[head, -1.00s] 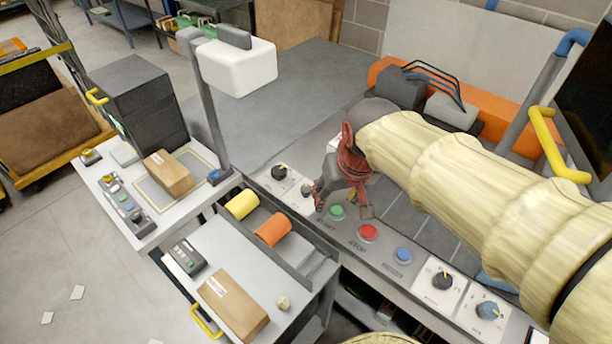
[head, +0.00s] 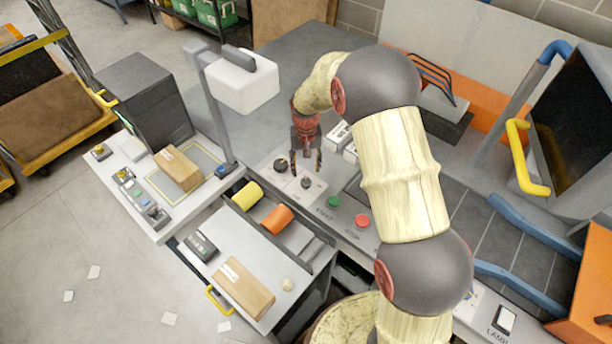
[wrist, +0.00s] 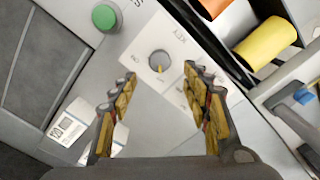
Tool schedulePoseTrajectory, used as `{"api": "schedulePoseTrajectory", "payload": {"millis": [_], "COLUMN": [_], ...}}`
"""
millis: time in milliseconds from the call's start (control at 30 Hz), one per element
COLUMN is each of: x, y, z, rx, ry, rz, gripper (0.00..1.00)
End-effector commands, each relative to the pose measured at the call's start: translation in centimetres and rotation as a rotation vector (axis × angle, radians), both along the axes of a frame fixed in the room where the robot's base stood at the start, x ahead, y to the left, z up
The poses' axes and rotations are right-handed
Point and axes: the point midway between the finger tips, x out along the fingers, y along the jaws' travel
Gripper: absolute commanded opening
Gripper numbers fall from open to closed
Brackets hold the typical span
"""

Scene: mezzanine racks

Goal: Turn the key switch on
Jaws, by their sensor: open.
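The key switch (head: 306,183) is a small dark round knob on a pale plate of the console, beside the green button. My gripper (head: 306,170) points down over this part of the panel, open and empty. In the wrist view my fingers (wrist: 159,76) are spread, with the knob just beyond and between their tips. I see no contact with it.
Another dark knob (head: 280,165) is to the left of the key switch. The green button (head: 333,202) and red button (head: 361,221) are to its right. Small white boxes (wrist: 72,124) stand close by.

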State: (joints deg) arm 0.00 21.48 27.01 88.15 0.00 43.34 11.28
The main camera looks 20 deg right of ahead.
Motion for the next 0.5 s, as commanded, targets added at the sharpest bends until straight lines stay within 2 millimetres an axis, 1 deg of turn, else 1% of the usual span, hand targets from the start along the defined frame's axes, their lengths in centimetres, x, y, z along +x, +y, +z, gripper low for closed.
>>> {"api": "schedulePoseTrajectory", "payload": {"millis": [300,400,500], "x": [-0.1,-0.1,-0.1], "y": [0.0,0.0,0.0], "z": [-4.8,-6.0,-6.8], "rx": [0.000,0.000,0.000], "ry": [0.003,0.003,0.000], "rz": [0.000,0.000,0.000], "gripper": [0.48,0.48,0.48]}}
